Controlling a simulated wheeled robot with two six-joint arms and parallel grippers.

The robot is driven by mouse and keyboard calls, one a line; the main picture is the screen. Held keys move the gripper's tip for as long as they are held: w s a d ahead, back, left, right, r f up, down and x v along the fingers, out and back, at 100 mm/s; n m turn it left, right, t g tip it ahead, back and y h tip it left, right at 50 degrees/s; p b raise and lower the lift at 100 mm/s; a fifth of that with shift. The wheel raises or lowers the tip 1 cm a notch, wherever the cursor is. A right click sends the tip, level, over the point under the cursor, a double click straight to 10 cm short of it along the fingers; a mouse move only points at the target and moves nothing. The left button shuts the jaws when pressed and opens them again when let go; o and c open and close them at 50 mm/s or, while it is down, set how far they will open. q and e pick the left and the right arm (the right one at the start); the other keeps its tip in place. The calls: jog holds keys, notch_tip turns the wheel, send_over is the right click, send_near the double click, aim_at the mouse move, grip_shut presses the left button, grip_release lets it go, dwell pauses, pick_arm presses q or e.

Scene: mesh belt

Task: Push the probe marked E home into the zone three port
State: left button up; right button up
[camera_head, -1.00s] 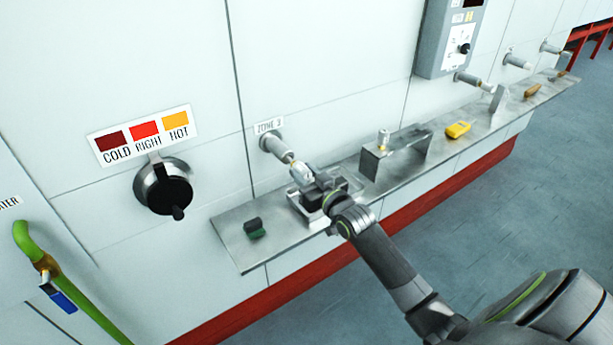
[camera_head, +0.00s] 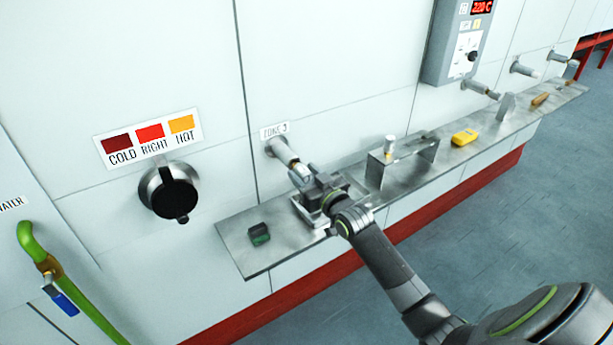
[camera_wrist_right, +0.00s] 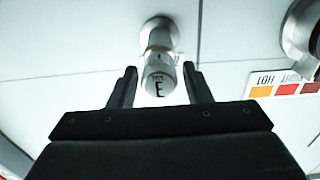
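The probe marked E (camera_wrist_right: 159,84) is a pale metal cylinder with a black letter E on its near end. Its far end meets the zone three port (camera_wrist_right: 161,32), a round metal stub on the wall; how deep it sits I cannot tell. In the head view the probe (camera_head: 300,172) runs from the port (camera_head: 277,147) under the ZONE 3 label (camera_head: 273,130). My right gripper (camera_head: 310,177) is at its outer end. In the right wrist view its fingers (camera_wrist_right: 159,72) stand apart on either side of the probe, with a visible gap each side. My left gripper is not in view.
A metal shelf (camera_head: 240,232) runs along the wall below, carrying a tray (camera_head: 308,214) under my gripper, a dark green block (camera_head: 259,234), a metal stand (camera_head: 376,174) and a yellow device (camera_head: 464,137). A black dial (camera_head: 172,198) is on the wall at left.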

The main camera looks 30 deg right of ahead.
jog(key=shift+o, duration=1)
jog(key=shift+s, duration=0.2)
jog(key=shift+s+f, duration=0.1)
jog(key=shift+s, duration=0.25)
jog(key=s+d, duration=0.1)
jog(key=s, duration=1.5)
jog(key=shift+s+d+b, duration=0.15)
jog(key=shift+s+b, duration=0.05)
jog(key=shift+b, duration=0.15)
